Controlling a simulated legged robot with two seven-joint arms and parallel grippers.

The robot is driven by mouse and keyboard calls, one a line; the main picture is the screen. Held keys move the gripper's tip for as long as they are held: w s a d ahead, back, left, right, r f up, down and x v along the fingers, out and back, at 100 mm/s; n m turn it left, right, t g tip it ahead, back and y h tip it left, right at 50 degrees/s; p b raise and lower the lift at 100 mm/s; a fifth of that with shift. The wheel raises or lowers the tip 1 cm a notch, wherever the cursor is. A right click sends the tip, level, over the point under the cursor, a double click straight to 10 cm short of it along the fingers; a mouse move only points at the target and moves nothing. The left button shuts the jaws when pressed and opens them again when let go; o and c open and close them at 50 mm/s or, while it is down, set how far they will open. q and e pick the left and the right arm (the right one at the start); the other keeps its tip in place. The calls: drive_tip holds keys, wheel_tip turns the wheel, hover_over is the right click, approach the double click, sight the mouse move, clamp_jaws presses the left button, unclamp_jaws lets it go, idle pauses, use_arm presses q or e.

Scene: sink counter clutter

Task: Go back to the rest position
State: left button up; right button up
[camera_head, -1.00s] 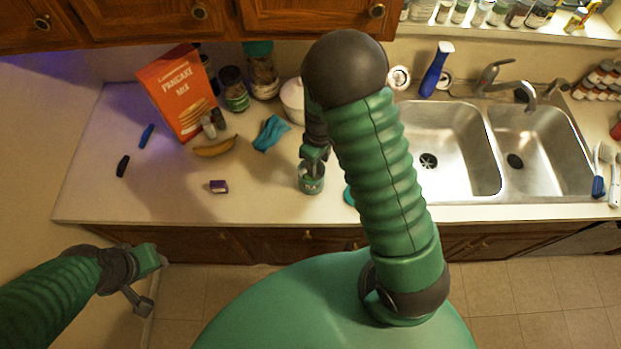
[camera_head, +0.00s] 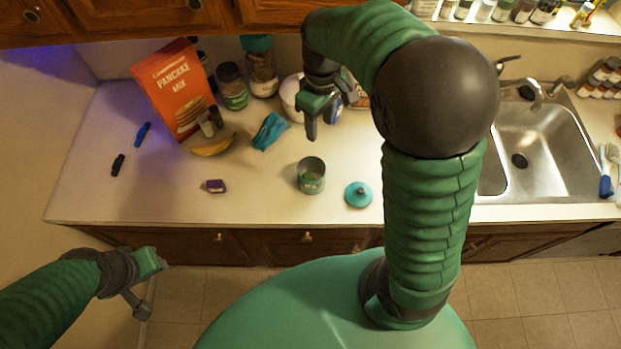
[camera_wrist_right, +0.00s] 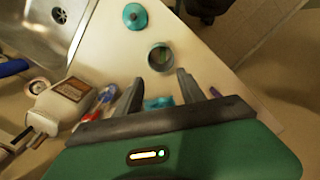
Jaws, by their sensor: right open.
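My right gripper (camera_head: 320,117) is open and empty, raised above the counter (camera_head: 260,195) near the white canister. In the right wrist view its two fingers (camera_wrist_right: 160,95) are spread apart with nothing between them. A small teal canister (camera_head: 311,176) stands open on the counter below it, with something inside that I cannot make out. It also shows in the right wrist view (camera_wrist_right: 161,57). A teal lid (camera_head: 358,194) lies beside it. My left gripper (camera_head: 148,283) hangs at the lower left, in front of the counter, with its fingers apart and empty.
An orange pancake mix box (camera_head: 174,88), a banana (camera_head: 213,146), a blue cloth (camera_head: 270,131) and jars (camera_head: 232,87) stand at the back left. A small purple box (camera_head: 215,186) lies near the front. The sink (camera_head: 545,150) is at the right. Wooden cabinets (camera_head: 150,20) hang above.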

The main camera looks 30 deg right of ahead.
drive_tip(key=shift+d+r, duration=0.15)
drive_tip(key=shift+d, duration=0.05)
drive_tip(key=s+a+f+m+t+b, duration=0.1)
drive_tip(key=s+a+f+b, duration=0.1)
drive_tip(key=f, duration=0.5)
drive_tip(key=s+a+f+m+b, duration=0.1)
drive_tip(key=s+a+f+b, duration=0.2)
drive_tip(key=f+b, duration=0.4)
drive_tip(key=s+a+f+m+t+b, duration=0.1)
drive_tip(key=s+a+f+m+b, duration=0.1)
drive_tip(key=f, duration=0.5)
drive_tip(key=s+a+b, duration=0.1)
drive_tip(key=b, duration=0.1)
drive_tip(key=shift+s+f+t+b, duration=0.3)
drive_tip(key=shift+b, duration=0.05)
